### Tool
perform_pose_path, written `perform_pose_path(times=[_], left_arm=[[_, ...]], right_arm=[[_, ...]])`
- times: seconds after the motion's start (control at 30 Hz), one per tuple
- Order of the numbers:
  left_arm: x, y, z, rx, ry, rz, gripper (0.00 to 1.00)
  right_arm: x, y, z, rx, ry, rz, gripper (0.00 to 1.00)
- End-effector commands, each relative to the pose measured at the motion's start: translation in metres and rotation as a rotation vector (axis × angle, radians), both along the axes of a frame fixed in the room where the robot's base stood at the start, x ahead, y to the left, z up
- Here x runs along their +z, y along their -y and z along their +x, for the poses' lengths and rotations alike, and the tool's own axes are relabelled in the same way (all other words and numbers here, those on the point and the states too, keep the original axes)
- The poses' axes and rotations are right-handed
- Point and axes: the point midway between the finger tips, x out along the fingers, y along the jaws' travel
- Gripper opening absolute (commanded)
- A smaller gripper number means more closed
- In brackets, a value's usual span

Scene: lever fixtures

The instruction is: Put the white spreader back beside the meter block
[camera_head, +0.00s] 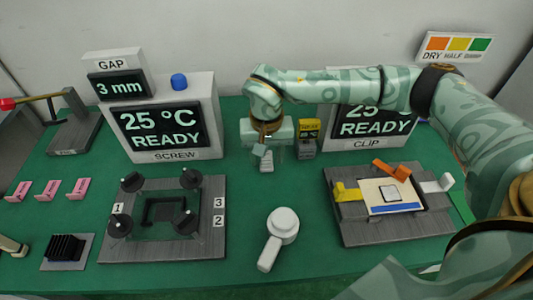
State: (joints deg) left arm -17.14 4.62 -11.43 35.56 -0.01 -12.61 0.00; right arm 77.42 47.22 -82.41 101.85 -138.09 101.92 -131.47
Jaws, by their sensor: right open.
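A white tool with a round head and a short handle (282,225) lies on the green table at the front middle; it looks like the white spreader. A small dark block with a yellow label (307,137) stands at the back middle; I cannot tell whether it is the meter block. My right gripper (270,155) is beside that block, to its left, pointing down with its jaws open. A small pale grey item shows at its fingertips, but I cannot tell what it is or whether they touch it.
The SCREW fixture (212,245) with several black knobs lies left of the white tool. The CLIP fixture (365,236), with yellow, orange and white levers, lies right. Screens stand behind both. Pink cards (48,190) and a black finned block (64,249) are at left. Green table is clear around the white tool.

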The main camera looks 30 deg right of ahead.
Motion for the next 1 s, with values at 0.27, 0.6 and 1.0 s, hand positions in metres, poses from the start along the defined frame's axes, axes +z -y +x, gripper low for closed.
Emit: perform_pose_path(times=[0.27, 0.6, 1.0], left_arm=[[0.012, 0.0, 0.005, -0.001, 0.011, -0.001, 0.49], [0.035, 0.001, 0.014, -0.001, 0.034, -0.001, 0.49], [0.038, 0.001, 0.015, -0.001, 0.036, 0.0, 0.49]], right_arm=[[0.034, 0.0, 0.001, 0.0, 0.008, 0.0, 0.47], [0.108, 0.0, 0.0, 0.0, 0.005, 0.0, 0.47], [0.123, 0.0, 0.0, 0.0, 0.0, 0.0, 0.47]])
